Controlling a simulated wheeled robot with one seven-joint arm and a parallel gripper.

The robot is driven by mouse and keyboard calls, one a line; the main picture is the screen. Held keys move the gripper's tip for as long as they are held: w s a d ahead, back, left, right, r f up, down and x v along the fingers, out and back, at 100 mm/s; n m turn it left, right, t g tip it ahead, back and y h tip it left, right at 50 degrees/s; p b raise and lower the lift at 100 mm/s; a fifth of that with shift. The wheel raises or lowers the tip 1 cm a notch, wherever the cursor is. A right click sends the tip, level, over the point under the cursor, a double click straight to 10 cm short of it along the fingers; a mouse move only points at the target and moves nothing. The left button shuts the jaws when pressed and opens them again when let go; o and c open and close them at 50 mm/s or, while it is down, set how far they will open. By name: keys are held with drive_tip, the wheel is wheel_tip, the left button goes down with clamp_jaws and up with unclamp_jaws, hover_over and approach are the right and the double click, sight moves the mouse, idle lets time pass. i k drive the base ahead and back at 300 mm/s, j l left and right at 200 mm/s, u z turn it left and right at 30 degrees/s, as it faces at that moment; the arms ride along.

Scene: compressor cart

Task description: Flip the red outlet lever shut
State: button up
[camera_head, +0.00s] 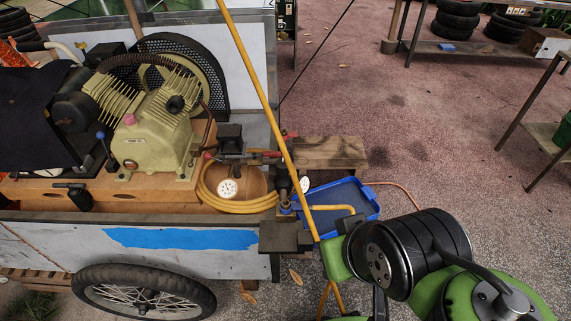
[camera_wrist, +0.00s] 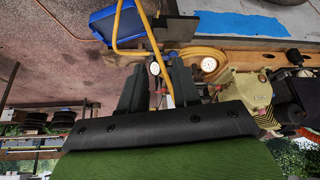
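The outlet fittings sit at the right end of the compressor cart in the head view. Small red parts show there, one at the pipework (camera_head: 273,154) and one just above it (camera_head: 290,134); I cannot tell which is the outlet lever or its exact angle.
A blue tray (camera_head: 368,207) is beside the cart's right end. A white gauge (camera_head: 228,188) and coiled yellow hose (camera_head: 250,206) lie by the cream compressor (camera_head: 150,143). Open floor lies to the right.

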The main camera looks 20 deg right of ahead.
sight(265, 155)
drive_tip(key=i+l+u, duration=0.1)
drive_tip(key=l+u, duration=0.6)
drive_tip(key=u, duration=0.15)
drive_tip(key=l+u, duration=0.9)
drive_tip(key=k+l+u, duration=0.1)
drive_tip(key=l+u, duration=0.15)
drive_tip(key=u, duration=0.2)
drive_tip(key=l+u, duration=0.45)
drive_tip(key=k+l+u, duration=0.1)
drive_tip(key=l+u, duration=0.35)
